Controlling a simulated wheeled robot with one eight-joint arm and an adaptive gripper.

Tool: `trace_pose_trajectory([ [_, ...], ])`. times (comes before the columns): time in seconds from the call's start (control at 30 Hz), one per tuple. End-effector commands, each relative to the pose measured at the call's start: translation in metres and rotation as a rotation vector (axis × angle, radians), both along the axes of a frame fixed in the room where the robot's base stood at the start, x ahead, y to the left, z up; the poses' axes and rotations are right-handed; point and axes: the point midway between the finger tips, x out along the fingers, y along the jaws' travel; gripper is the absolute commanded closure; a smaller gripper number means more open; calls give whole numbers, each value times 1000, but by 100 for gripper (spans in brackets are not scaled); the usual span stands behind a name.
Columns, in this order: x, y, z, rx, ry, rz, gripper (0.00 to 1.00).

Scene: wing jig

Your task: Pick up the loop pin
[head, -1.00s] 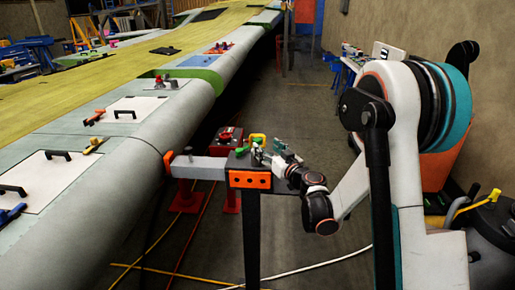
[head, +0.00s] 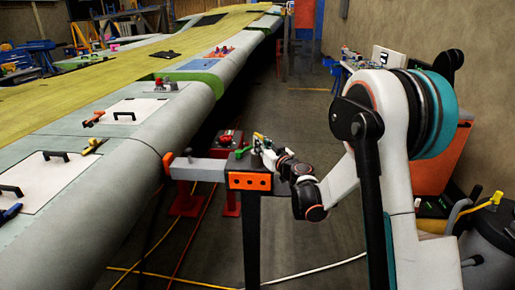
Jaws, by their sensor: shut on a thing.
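My gripper (head: 262,146) is over the top of the small dark stand (head: 250,182) with the orange front plate, in the middle of the head view. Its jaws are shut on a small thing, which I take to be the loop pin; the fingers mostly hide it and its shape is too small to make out. A small yellow piece (head: 257,138) shows right at the fingertips. A small green piece (head: 240,153) is just left of the fingers on the stand top. I cannot tell whether the held thing still touches the stand.
A grey bar (head: 198,169) joins the stand to the wing's edge (head: 140,165) at left. A red stand (head: 229,142) is close behind. Yellow and red cables (head: 145,270) and a white cable (head: 310,267) lie on the floor. The aisle (head: 290,120) beyond is clear.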

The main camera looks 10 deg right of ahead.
Motion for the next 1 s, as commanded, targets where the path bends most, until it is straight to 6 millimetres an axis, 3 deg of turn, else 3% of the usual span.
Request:
trace_pose_trajectory([
  [0.37,0,0,2,0,0,-1,100],
  [0.57,0,0,16,0,0,-1,100],
  [0.77,0,0,49,0,0,-1,100],
  [1.0,0,0,105,0,0,0,100],
])
